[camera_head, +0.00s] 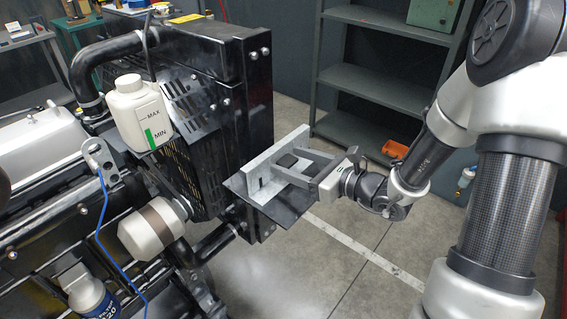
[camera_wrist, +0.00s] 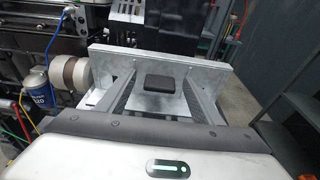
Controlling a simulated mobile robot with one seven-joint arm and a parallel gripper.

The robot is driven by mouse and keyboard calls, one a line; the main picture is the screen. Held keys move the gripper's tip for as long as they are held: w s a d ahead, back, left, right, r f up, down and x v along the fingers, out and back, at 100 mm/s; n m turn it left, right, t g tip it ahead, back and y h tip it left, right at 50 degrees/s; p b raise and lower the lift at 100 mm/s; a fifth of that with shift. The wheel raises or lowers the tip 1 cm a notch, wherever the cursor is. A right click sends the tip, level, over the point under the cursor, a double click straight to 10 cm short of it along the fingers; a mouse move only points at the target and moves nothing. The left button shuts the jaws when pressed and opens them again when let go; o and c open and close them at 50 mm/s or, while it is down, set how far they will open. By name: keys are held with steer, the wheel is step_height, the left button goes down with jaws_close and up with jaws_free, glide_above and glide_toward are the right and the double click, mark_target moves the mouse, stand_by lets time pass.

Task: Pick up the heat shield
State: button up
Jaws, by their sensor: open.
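The heat shield (camera_head: 258,178) is a pale grey metal piece with an upright plate, in front of the engine's right end. In the wrist view its upright plate (camera_wrist: 220,70) spans the picture's middle. A small black block (camera_wrist: 163,83) sits on its near side, also visible in the head view (camera_head: 287,160). My gripper (camera_head: 283,165) reaches in from the right with its fingers apart. In the wrist view the open gripper (camera_wrist: 160,78) has one finger on each side of the black block, with gaps between. Whether the fingertips touch the upright plate cannot be told.
A dark flat plate (camera_head: 285,207) lies below the heat shield. The black radiator housing (camera_head: 245,105) stands close behind it. A white coolant bottle (camera_head: 138,112) and a beige filter (camera_head: 150,228) are to the left. Grey shelves (camera_head: 385,82) stand behind. Floor at the lower right is clear.

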jaws_close()
stand_by(0.3)
steer(key=shift+r, duration=0.1)
